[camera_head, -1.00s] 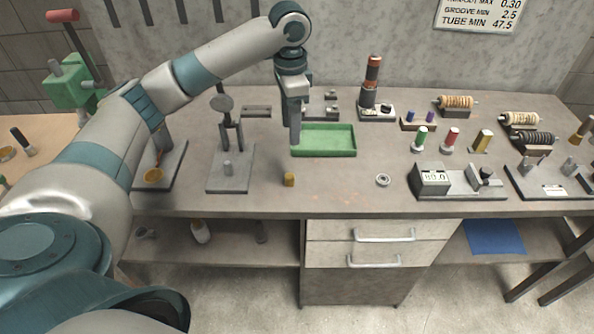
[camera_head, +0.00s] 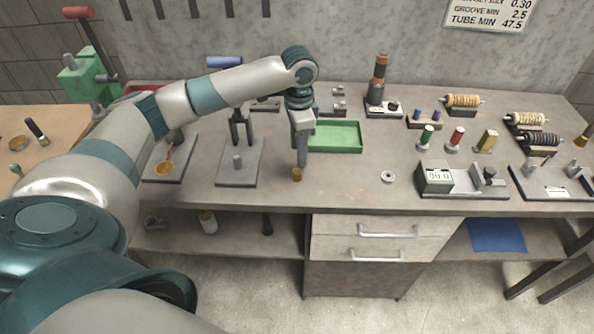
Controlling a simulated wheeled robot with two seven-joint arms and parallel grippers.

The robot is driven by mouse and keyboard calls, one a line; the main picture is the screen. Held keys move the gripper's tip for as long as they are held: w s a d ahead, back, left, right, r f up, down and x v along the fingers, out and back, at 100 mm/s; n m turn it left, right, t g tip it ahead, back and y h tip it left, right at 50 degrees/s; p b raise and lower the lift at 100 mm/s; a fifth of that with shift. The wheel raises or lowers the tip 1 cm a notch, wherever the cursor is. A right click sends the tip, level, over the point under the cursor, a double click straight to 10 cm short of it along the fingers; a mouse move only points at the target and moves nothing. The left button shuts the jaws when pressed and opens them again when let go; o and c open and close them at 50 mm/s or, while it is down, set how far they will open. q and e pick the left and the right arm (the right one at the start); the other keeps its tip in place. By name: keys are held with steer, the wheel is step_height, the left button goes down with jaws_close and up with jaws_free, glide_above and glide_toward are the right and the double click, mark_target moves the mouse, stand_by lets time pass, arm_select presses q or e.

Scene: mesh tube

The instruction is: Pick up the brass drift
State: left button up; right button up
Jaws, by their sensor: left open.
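The brass drift (camera_head: 297,174) is a short, gold-coloured upright piece on the workbench, near its front edge and in front of the green tray. My left gripper (camera_head: 300,163) points straight down directly above it, with its fingertips at or just over its top. The jaws are open. I cannot tell whether the fingers touch the drift or stand around its top, because they are small and seen nearly edge-on. My right gripper is not in view.
A green tray (camera_head: 336,137) lies just behind the gripper. A grey stand (camera_head: 239,165) is to the left. A small metal ring (camera_head: 388,177) and a gauge block with a display (camera_head: 459,180) are to the right. Bare bench surrounds the drift.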

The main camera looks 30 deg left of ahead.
mark_target(297, 171)
arm_select(q)
steer(key=shift+f+p, duration=0.35)
steer(key=shift+f, duration=1.3)
steer(key=shift+s+f+p, duration=0.1)
steer(key=shift+f+p, duration=0.3)
steer(key=shift+p, duration=0.1)
step_height(297, 171, down, 3)
steer(key=shift+a+p, duration=0.15)
steer(key=shift+p, duration=0.65)
steer(key=shift+f, duration=0.65)
jaws_close()
